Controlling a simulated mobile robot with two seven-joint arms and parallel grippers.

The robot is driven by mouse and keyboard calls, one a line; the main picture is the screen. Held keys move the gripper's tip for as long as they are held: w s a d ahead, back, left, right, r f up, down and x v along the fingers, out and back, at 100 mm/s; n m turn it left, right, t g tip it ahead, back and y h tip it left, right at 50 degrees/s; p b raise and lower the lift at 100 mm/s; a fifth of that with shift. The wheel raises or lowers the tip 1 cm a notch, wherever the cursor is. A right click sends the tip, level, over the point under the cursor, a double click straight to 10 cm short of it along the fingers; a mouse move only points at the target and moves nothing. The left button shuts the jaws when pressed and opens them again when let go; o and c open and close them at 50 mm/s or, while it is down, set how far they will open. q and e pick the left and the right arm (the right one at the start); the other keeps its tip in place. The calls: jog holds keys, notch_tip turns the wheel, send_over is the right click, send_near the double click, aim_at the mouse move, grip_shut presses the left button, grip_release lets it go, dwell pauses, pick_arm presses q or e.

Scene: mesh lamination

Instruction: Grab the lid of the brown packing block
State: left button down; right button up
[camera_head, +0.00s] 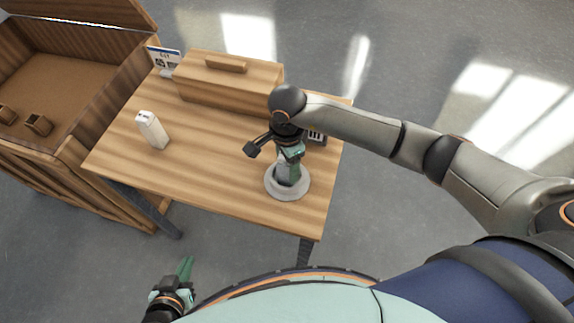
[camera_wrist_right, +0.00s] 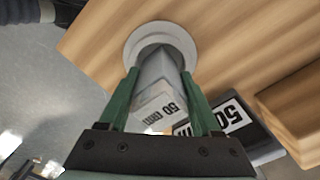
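The brown packing block (camera_head: 222,98) is a long wooden box at the back of the table, with a bar handle on its lid (camera_head: 226,64). No gripper touches it. My right gripper (camera_head: 289,158) points down over a round grey base (camera_head: 300,190) near the table's front right. In the right wrist view its green fingers (camera_wrist_right: 162,85) stand on both sides of a grey block (camera_wrist_right: 160,100) marked "50 mm", whose lower end is in the round base (camera_wrist_right: 133,45). Whether the fingers press on it is unclear. My left gripper (camera_head: 185,270) is off the table, low in front, empty.
A white carton (camera_head: 152,130) stands on the left of the table. A blue-white sign (camera_head: 164,60) stands at the back left. An open wooden crate (camera_head: 77,120) adjoins the table's left side.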

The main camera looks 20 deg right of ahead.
grip_shut()
dwell(0.3)
jog(key=shift+r, duration=0.1)
